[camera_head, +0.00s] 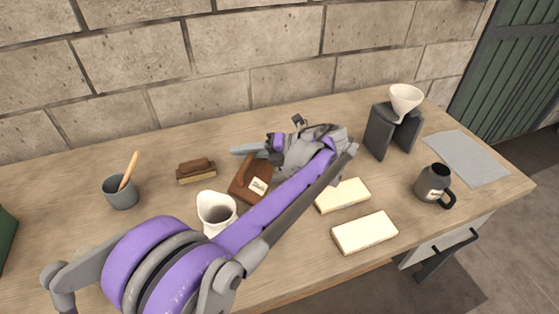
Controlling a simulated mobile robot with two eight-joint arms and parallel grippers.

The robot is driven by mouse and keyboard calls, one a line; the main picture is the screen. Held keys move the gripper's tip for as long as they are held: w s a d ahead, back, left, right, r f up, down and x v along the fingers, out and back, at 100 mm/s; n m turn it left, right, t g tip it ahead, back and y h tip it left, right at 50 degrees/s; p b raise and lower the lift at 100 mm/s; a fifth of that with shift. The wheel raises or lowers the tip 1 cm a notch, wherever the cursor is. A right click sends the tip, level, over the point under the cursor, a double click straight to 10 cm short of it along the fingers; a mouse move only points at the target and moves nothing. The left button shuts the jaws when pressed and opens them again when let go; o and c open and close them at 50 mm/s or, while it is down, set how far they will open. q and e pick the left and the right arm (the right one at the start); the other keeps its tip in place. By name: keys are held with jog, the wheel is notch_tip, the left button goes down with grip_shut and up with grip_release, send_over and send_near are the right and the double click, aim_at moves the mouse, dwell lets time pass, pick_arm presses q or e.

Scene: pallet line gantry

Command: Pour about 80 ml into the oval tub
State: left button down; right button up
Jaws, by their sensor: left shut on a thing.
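My left gripper (251,154) reaches in over the table, its fingers pointing left. It is shut on a brown labelled container (249,188), which is tilted just below the fingers; its mouth is not clear. A cream open vessel (216,208) stands in front and to the left of it, apart from it, its lower part partly hidden by my arm. Its rim looks oval, but I cannot tell for sure that it is the oval tub. Its contents are not visible. My right gripper is not in view.
A grey cup (120,194) with a wooden stick and a brown brush (196,172) are at left. Two cream blocks (365,232) lie right of my arm. Beyond are a cream funnel (404,100) on a dark stand (379,132), a dark mug (431,185) and a grey mat (467,158).

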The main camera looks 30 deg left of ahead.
pick_arm(q)
jog(key=shift+w+r+m+g, duration=0.3)
jog(key=shift+w+r+m, duration=0.1)
jog(key=shift+w+r, duration=0.3)
dwell(1.9)
jog(key=shift+s+f+n+t, duration=0.6)
jog(key=shift+s+f+n, duration=0.1)
jog(key=shift+s+f, duration=0.45)
jog(key=shift+s+r+n+p, duration=0.3)
jog(key=shift+s+r+p, duration=0.1)
jog(key=shift+s, duration=0.1)
jog(key=shift+s+n+t+p, duration=0.3)
jog(key=shift+n+t+p, duration=0.15)
jog(key=shift+n+t, duration=0.05)
jog(key=shift+s+f, duration=0.1)
jog(key=shift+s, duration=0.2)
jog(key=shift+n+t, duration=0.3)
